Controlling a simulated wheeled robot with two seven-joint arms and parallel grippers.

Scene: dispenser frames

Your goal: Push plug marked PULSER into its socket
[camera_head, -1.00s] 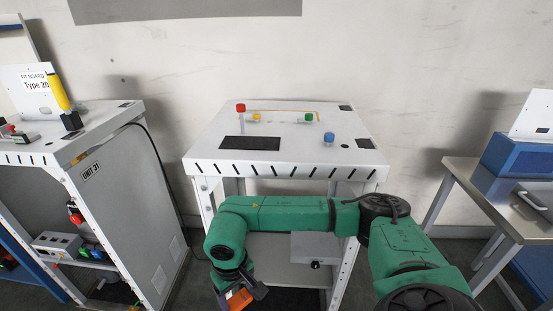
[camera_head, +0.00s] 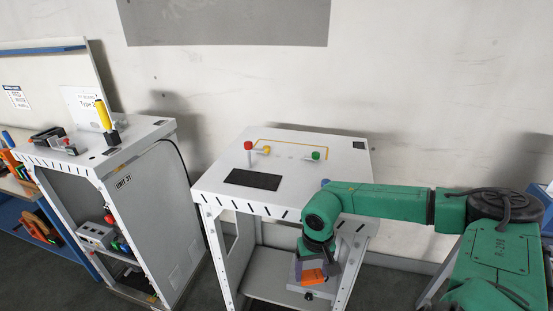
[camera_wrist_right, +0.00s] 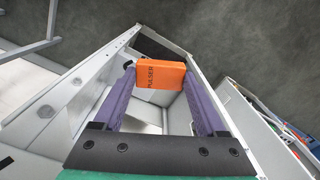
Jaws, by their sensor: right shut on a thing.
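My right gripper (camera_head: 317,270) is shut on an orange plug (camera_head: 314,277) in the head view, in front of the middle white table and below its top. In the right wrist view the plug (camera_wrist_right: 160,77) sits between the purple fingers (camera_wrist_right: 116,98), and its lettering reads PULSER. The plug is clear of the table's top. A grey box (camera_head: 335,287) lies behind and below the gripper, partly hidden by it. I cannot make out a socket marked PULSER. My left gripper is not in view.
The middle table (camera_head: 215,185) carries red (camera_head: 248,145), yellow and green knobs and a dark pad (camera_head: 252,179). My right arm hides its right side.

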